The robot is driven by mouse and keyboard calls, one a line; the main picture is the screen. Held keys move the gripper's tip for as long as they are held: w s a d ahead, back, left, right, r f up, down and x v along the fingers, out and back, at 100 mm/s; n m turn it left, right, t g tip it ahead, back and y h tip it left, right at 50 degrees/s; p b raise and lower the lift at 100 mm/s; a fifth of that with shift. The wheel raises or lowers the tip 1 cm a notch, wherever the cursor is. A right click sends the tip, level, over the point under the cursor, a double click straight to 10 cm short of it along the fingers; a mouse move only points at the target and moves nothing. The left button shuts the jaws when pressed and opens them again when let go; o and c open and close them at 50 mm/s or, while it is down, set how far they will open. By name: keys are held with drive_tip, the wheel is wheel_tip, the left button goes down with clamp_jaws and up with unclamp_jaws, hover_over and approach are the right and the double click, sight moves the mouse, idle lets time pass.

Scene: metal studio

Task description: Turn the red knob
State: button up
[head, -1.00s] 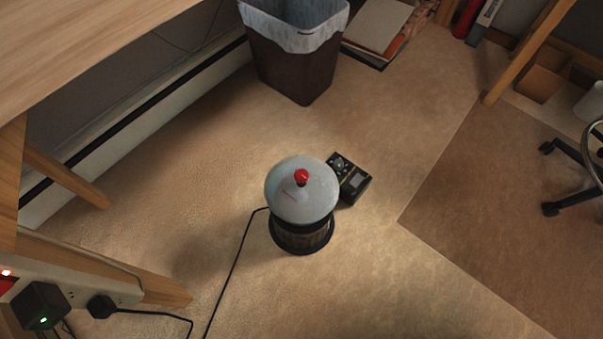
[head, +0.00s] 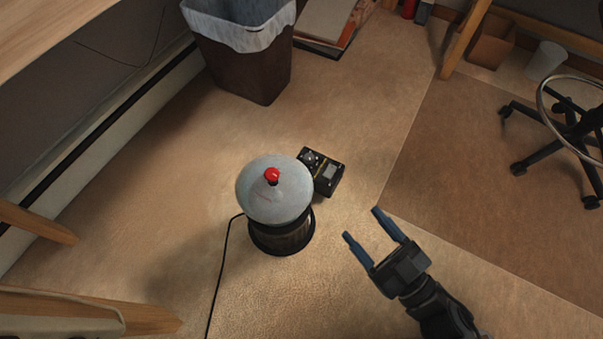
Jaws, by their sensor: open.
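The red knob (head: 272,175) sits on top of a grey domed lid (head: 277,199) in the head view. The lid covers a dark, round-based device (head: 282,240) standing on the carpet, with a black cord running from its left side. My gripper (head: 361,223) is to the right of the device and apart from it. Its two blue fingers are spread, with nothing between them, and point up and left in the picture. The knob is fully in view.
A small black box with a dial (head: 323,173) stands close behind the device, to its right. A lined bin (head: 245,65) is at the back. Wooden legs (head: 90,312) are at the left and a wheeled chair (head: 560,130) at the right. Carpet in front is clear.

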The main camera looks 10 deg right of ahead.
sight(278, 175)
drive_tip(key=w+a+f+n+g+y, duration=0.2)
drive_tip(key=w+f+g, duration=0.1)
drive_tip(key=w, duration=0.2)
drive_tip(key=w+a+f+n+g+y+b, duration=0.1)
drive_tip(key=w+a+f+n+g+y, duration=0.1)
drive_tip(key=w+a+g, duration=0.1)
drive_tip(key=w+a+f+n+g+y, duration=0.2)
drive_tip(key=w+f+g, duration=0.1)
drive_tip(key=w, duration=0.4)
drive_tip(key=shift+w+a+f+g+y+b, duration=0.2)
drive_tip(key=shift+w+f+g+y+b, duration=0.15)
drive_tip(key=shift+g, duration=0.45)
drive_tip(key=shift+w+a+f, duration=0.15)
drive_tip(key=shift+a, duration=0.2)
drive_tip(key=b+x, duration=0.2)
drive_tip(key=x, duration=0.5)
drive_tip(key=shift+a+b, duration=0.1)
drive_tip(key=shift+b, duration=0.2)
drive_tip(key=shift+c, duration=0.4)
drive_tip(key=c, duration=1)
